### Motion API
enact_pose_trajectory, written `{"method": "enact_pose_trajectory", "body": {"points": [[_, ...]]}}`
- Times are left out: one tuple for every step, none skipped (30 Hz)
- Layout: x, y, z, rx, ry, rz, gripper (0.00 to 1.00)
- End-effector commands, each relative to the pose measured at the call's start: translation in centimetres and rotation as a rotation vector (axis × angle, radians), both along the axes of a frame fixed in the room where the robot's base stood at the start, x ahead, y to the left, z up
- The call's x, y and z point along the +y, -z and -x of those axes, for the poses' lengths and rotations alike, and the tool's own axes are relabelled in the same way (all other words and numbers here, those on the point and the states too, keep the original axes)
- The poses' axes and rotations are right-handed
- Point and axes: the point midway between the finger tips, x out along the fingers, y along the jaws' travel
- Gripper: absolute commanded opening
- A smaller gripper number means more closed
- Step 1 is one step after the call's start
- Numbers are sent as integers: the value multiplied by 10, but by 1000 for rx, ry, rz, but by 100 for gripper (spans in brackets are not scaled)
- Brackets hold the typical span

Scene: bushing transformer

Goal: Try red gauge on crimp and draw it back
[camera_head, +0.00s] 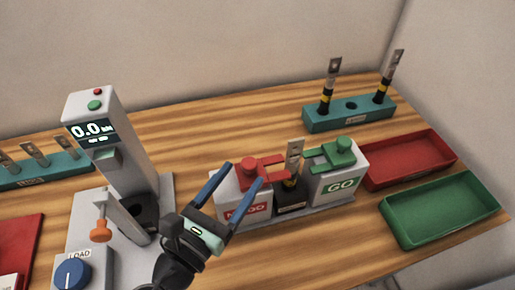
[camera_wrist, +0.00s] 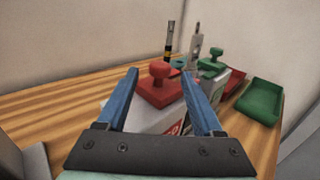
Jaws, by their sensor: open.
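The red gauge (camera_head: 249,163), a plate with a round knob and two prongs, sits on the white NO GO block (camera_head: 257,209). Its prongs point right toward the crimped bushing (camera_head: 294,160), which stands upright in a dark holder (camera_head: 291,197); I cannot tell whether they touch it. My gripper (camera_head: 242,174) is open, its blue fingers on either side of the red gauge in the picture. In the wrist view the red knob (camera_wrist: 160,72) shows between the fingertips (camera_wrist: 160,76), not clamped. The fingers hide part of the block.
The green gauge (camera_head: 338,149) sits on the GO block (camera_head: 341,182). A red tray (camera_head: 409,180) and green tray (camera_head: 400,240) are empty at right. A teal rack (camera_head: 382,113) holds two bushings. A press with display (camera_head: 93,131) stands left.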

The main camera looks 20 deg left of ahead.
Motion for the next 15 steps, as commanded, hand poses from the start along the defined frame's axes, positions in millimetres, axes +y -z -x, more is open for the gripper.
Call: {"method": "enact_pose_trajectory", "body": {"points": [[-3,-3,-12,-2,4,1,68],[-4,-3,-18,-3,2,1,68],[-6,-3,-26,-1,3,-1,68],[-6,-3,-32,-2,3,0,68],[-7,-2,-37,-2,2,0,68],[-9,-2,-44,-1,2,-1,68],[-10,-2,-49,-1,1,-1,68],[-11,-2,-53,-1,2,-1,68],[-11,-2,-58,-1,1,-1,68],[-12,-1,-61,-1,0,-1,68],[-12,-1,-64,-1,-1,-2,68],[-13,-1,-67,0,0,-2,68],[-13,-1,-69,0,0,-2,68],[-14,-1,-71,0,1,-2,68],[-14,-1,-72,0,1,-2,68]]}}
